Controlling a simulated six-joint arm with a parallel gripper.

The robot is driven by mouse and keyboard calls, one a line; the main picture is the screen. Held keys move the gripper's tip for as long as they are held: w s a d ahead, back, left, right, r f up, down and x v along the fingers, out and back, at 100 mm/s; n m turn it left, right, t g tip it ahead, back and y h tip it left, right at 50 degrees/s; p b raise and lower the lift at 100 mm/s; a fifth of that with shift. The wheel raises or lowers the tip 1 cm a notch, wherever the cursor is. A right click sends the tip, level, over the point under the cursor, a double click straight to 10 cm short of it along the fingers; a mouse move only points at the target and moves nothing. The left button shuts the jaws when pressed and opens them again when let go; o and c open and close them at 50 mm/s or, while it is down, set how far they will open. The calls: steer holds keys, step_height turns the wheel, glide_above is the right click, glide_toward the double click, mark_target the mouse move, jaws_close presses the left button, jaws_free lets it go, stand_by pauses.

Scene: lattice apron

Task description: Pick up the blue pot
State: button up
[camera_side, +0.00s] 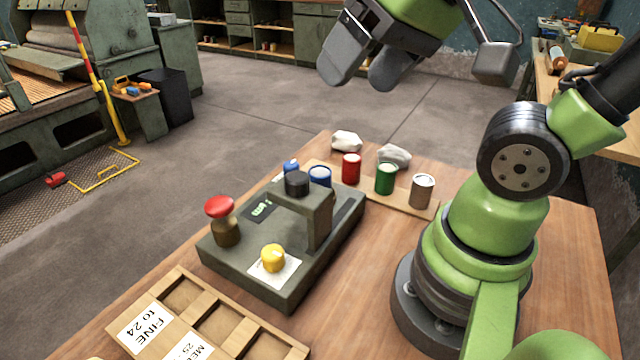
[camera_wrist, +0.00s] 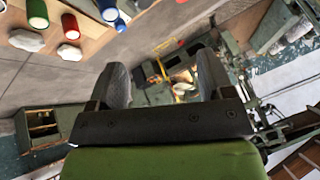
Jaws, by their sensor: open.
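The blue pot (camera_side: 320,177) stands on a wooden strip at the back of the table, at the left of a row of pots. Its lower part is hidden behind the grey machine in the side view. In the wrist view a blue pot (camera_wrist: 108,10) is at the top edge, partly cut off. My gripper (camera_side: 368,68) is high above the table, well away from the pot, with its fingers apart and nothing between them. It also shows in the wrist view (camera_wrist: 162,80), the fingers spread.
A red pot (camera_side: 351,168), a green pot (camera_side: 386,179) and a pale grey-brown pot (camera_side: 422,191) stand to the right. White crumpled lumps (camera_side: 394,156) lie behind. The grey machine (camera_side: 290,285) with a red button (camera_side: 220,207) stands in front. A labelled wooden tray (camera_side: 285,348) is nearer.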

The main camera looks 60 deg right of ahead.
steer(key=w+d+f+g+h, duration=0.1)
steer(key=w+d+f+g, duration=0.35)
steer(key=w+f, duration=0.3)
steer(key=g, duration=0.2)
glide_above(320, 171)
steer(key=shift+n+h, duration=0.3)
step_height(320, 171, down, 6)
steer(key=shift+w+a+f, duration=0.1)
steer(key=shift+a, duration=0.05)
step_height(320, 171, down, 4)
steer(key=shift+f, duration=3.25)
steer(key=c, duration=1.1)
steer(key=shift+r, duration=0.1)
